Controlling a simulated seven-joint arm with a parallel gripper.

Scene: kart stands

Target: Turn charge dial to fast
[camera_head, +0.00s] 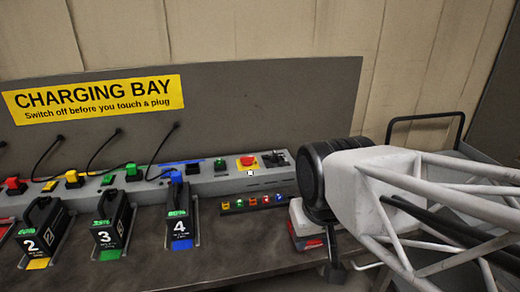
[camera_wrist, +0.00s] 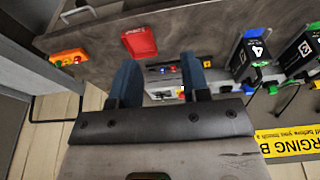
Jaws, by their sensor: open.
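A grey charger console (camera_head: 215,182) runs along the back of the bench. At its right end, a small black control (camera_head: 275,158) sits beside a red button (camera_head: 248,161) on a yellow plate. I cannot tell for certain that the black control is the charge dial, and its setting is too small to read. In the wrist view, my gripper (camera_wrist: 158,66) is open, with two blue fingers apart and nothing held between them. Part of the console's right end (camera_wrist: 160,93) shows between and beyond the fingers, apart from them as far as I can tell.
Black batteries numbered 2, 3 (camera_head: 110,230) and 4 (camera_head: 181,215) stand before the console, with cables behind. A dark strip of coloured pieces (camera_head: 252,203) lies in front. A red-and-white box (camera_head: 303,226) is to its right. A yellow "Charging Bay" sign (camera_head: 95,98) hangs behind.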

